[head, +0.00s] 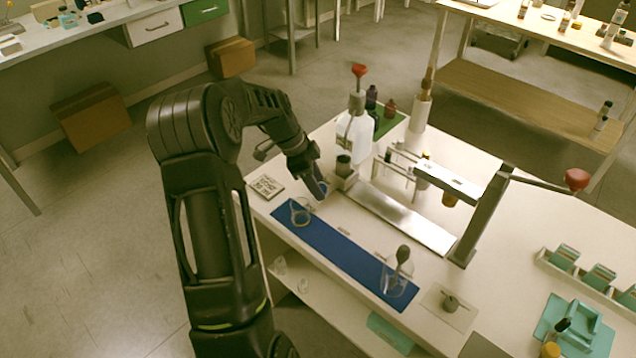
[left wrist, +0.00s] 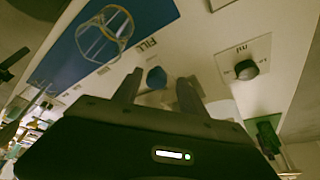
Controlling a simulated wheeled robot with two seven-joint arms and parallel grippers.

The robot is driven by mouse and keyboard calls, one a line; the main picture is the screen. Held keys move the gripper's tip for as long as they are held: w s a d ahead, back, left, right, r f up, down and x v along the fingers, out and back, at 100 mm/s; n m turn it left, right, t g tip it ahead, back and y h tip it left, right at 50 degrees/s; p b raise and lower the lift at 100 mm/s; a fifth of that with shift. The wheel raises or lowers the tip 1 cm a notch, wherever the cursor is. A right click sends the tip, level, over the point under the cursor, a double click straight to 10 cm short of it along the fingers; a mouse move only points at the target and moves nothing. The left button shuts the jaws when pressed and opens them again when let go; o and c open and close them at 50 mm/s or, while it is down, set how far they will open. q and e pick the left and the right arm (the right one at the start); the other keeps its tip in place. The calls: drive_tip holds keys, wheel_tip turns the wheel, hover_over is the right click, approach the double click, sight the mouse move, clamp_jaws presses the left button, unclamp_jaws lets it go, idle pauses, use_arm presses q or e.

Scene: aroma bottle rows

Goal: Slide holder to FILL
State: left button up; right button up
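My left gripper (head: 319,188) reaches down to the left end of the silver rail (head: 405,215). It is beside a small pale block holder with a dark cup (head: 343,168). In the left wrist view the fingers of my left gripper (left wrist: 157,92) stand apart. A dark bluish rounded thing (left wrist: 156,78) shows in the gap between them; I cannot tell whether they touch it. A FILL label (left wrist: 147,43) is printed on the white surface just beyond it. My right gripper is not in view.
A clear beaker (head: 301,212) stands on the blue mat (head: 345,252) close to my left gripper; another beaker (head: 396,280) holds a spoon-like tool. A bottle with a red top (head: 356,135) stands behind the holder. A post with an arm (head: 480,220) rises by the rail's right end.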

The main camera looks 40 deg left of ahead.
use_arm(q)
drive_tip(key=shift+d, duration=0.1)
drive_tip(key=v, duration=0.7)
drive_tip(key=shift+r+b, duration=0.35)
drive_tip(key=shift+s, duration=0.2)
